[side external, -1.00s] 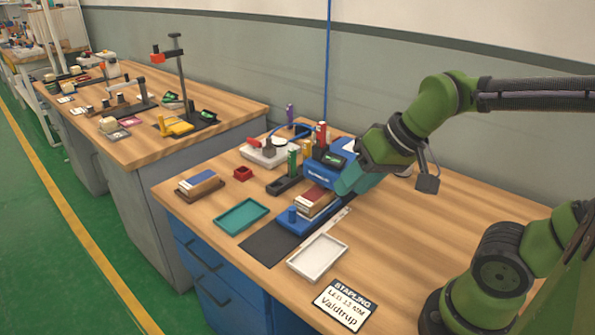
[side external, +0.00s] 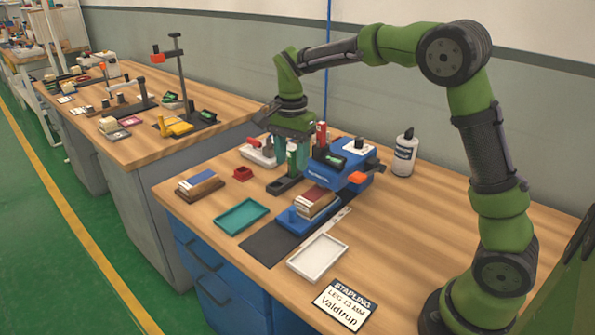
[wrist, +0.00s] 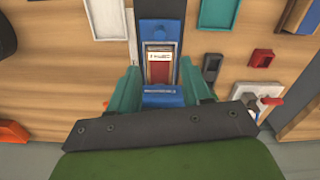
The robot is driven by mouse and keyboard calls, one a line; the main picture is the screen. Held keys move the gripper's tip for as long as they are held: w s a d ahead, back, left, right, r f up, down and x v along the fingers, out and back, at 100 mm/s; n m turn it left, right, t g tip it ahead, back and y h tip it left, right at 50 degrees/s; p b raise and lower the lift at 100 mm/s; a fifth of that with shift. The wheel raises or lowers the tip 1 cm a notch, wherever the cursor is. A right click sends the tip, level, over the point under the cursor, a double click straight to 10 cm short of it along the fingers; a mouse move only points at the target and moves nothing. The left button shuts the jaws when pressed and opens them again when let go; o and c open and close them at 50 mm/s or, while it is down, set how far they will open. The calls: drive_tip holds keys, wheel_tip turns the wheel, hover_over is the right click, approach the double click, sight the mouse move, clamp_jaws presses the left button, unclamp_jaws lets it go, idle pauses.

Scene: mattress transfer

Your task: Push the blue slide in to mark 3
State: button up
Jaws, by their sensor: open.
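The blue slide (side external: 291,217) lies on the table in front of the blue stapling machine (side external: 333,168). My gripper (side external: 291,160) is open, fingers pointing down, above the machine area. In the wrist view a blue part lies between the fingers (wrist: 160,85). I see no contact with the slide.
A white tray (side external: 318,257) and a teal tray (side external: 241,216) flank the slide's front. A white bottle (side external: 404,155) stands behind.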

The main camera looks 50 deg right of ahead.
sight(293, 208)
wheel_tip(293, 208, down, 16)
drive_tip(key=shift+f, duration=0.1)
drive_tip(key=shift+c, duration=0.3)
clamp_jaws()
idle(0.3)
